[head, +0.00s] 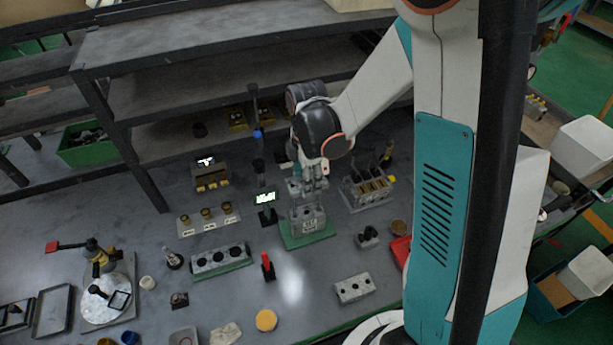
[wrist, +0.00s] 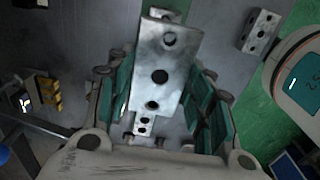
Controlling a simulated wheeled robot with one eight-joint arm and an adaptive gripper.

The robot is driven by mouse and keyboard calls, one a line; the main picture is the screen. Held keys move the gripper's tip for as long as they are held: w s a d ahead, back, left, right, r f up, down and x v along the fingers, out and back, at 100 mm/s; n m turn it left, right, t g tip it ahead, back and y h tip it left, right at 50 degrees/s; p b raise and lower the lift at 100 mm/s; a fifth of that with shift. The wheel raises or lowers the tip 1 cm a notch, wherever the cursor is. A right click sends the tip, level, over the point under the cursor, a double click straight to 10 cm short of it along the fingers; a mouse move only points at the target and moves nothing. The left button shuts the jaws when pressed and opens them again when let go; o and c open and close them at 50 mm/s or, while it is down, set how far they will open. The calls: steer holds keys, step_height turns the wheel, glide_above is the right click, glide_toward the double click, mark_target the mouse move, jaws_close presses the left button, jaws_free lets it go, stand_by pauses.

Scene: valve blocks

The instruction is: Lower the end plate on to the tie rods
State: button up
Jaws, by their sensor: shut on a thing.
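The end plate (wrist: 172,52) is a grey, scuffed metal plate with several dark round holes. In the wrist view it sits between the two green-padded fingers of my gripper (wrist: 163,105), which is shut on it. In the head view my gripper (head: 313,182) points down over a grey valve block stack (head: 308,222) on a green pad (head: 297,242). The plate hides most of the stack in the wrist view; small grey parts show past its ends. I cannot make out the tie rods, or whether the plate touches them.
A three-hole block (head: 354,288) lies at front right, a longer one (head: 220,261) to the left. A block with brass parts (head: 368,188) stands close right of the stack. A lit green display (head: 266,198) stands close left. Dark shelves (head: 220,80) rise behind.

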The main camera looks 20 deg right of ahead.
mark_target(307, 212)
steer(key=shift+f+b, duration=0.5)
steer(key=shift+f, duration=0.4)
steer(key=shift+b, duration=0.5)
stand_by(1.1)
steer(key=shift+f+b, duration=4.9)
steer(key=shift+f, duration=0.65)
steer(key=o, duration=1.3)
